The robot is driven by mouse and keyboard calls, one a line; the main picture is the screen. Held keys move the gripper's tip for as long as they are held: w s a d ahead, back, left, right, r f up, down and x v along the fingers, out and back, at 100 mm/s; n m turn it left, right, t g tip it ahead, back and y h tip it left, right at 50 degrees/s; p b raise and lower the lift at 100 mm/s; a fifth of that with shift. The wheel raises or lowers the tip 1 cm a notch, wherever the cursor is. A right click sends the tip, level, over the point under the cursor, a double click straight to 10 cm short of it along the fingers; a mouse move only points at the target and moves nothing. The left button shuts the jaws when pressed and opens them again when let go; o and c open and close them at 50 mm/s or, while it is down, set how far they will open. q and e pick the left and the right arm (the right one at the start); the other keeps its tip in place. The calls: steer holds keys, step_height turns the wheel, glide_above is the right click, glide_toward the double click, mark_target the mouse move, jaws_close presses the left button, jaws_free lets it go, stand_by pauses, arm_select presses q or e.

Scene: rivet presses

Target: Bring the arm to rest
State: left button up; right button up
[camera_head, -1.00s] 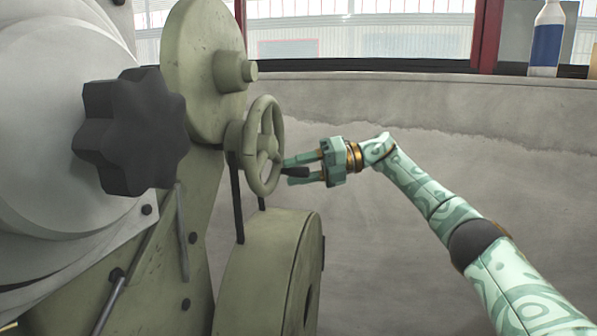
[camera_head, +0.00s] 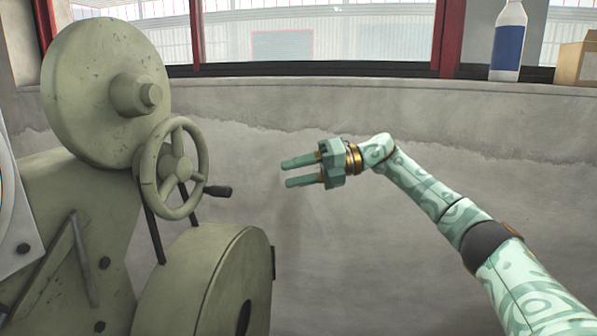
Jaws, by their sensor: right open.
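My right gripper (camera_head: 303,172) is at the middle of the head view, on a green patterned arm coming in from the lower right. Its two fingers point left, are apart and hold nothing. To its left is a green handwheel (camera_head: 174,168) with a black crank handle (camera_head: 217,191), on the press. A clear gap lies between the fingertips and the handle. My left gripper does not show.
The green press (camera_head: 105,90) with its round housing (camera_head: 215,275) fills the left side. A concrete wall (camera_head: 400,130) stands behind, with a ledge bearing a white and blue bottle (camera_head: 508,42) and a cardboard box (camera_head: 577,62). Space around the gripper looks free.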

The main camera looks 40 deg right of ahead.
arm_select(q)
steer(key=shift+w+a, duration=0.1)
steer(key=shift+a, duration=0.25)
